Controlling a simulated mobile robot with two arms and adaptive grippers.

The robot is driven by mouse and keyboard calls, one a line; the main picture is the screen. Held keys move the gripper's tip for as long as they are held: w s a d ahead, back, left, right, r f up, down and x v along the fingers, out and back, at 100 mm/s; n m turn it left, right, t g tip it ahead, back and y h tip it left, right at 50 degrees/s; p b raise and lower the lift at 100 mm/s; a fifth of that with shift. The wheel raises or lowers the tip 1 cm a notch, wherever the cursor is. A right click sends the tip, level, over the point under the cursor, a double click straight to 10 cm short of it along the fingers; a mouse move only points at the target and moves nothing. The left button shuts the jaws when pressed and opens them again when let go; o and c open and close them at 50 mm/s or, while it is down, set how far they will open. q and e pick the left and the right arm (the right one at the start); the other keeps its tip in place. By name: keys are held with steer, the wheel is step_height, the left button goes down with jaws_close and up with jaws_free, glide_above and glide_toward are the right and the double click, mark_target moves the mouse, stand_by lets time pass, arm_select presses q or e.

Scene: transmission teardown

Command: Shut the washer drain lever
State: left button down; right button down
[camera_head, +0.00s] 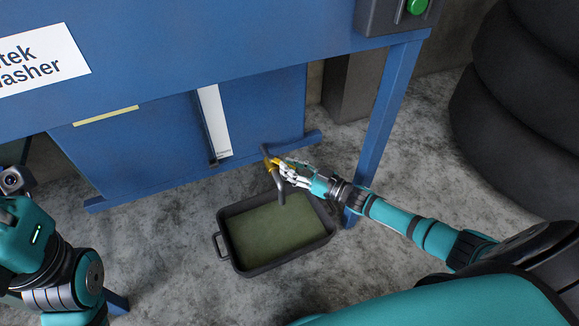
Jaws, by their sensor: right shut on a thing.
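The blue washer (260,95) stands on legs at the back. Its drain lever, yellow (268,161), sits low on the front beside a grey drain spout (279,188). My right gripper (281,169) is shut on the yellow lever; its fingers hide part of the lever. Whether the lever is in its open or shut position I cannot tell. A black drain pan (228,243) stands on the floor under the spout, with greenish liquid (270,231) in it. My left arm shows at the left edge, but its fingers are out of view.
A stack of black tyres (500,130) stands at the right. A blue washer leg (385,125) stands right of my right gripper. A control box with a green button (417,6) is at the top. The concrete floor (165,235) left of the pan is clear.

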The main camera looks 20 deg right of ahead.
steer(key=c, duration=1.3)
jaws_free()
steer(key=v, duration=1.2)
steer(key=shift+c, duration=0.3)
